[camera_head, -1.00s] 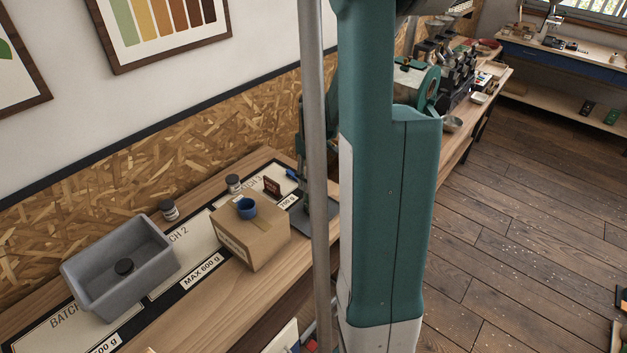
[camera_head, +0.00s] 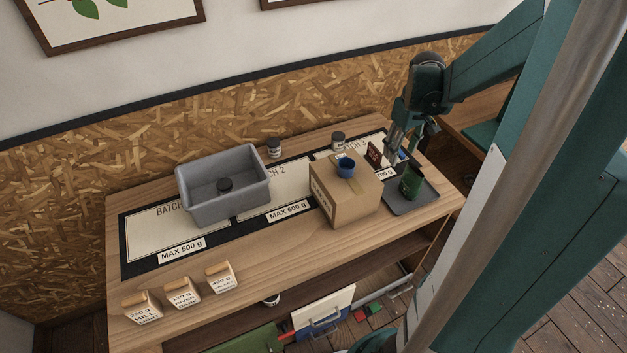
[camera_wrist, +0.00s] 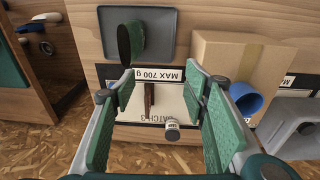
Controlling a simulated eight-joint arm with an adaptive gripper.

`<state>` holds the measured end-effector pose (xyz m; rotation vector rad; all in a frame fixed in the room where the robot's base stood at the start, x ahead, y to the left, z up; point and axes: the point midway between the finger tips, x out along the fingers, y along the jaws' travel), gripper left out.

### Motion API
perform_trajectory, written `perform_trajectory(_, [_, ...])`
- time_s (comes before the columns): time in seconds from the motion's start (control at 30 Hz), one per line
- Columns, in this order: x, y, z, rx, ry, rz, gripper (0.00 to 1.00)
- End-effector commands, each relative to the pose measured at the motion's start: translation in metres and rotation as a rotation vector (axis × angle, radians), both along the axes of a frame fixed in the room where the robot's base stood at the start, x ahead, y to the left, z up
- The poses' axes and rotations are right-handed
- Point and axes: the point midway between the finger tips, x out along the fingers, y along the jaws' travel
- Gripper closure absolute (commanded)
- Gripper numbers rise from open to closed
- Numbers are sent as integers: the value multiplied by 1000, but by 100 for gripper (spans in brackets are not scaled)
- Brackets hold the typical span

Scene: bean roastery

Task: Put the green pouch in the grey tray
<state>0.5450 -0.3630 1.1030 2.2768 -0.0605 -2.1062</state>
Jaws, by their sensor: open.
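A dark green item (camera_head: 411,182), which I take for the green pouch, stands on a flat dark grey tray (camera_head: 398,208) at the right end of the bench. In the wrist view, the green item (camera_wrist: 131,43) shows against the tray (camera_wrist: 166,50) at the top, beyond my left fingertip. My gripper (camera_head: 396,152) is above the bench, behind and up-left of the green item. In the wrist view my gripper (camera_wrist: 160,84) is open, its fingers apart and empty.
A cardboard box (camera_head: 345,205) with a blue cup (camera_head: 346,168) on it stands between bin and tray.

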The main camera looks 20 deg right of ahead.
Motion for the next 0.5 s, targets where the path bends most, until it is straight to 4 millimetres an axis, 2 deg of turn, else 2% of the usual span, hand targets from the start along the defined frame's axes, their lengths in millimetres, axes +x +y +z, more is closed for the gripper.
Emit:
perform_trajectory(0.1, [3,29,18,-14,-29,5,55])
perform_trajectory(0.5, [1,115,67,-47,-133,7,55])
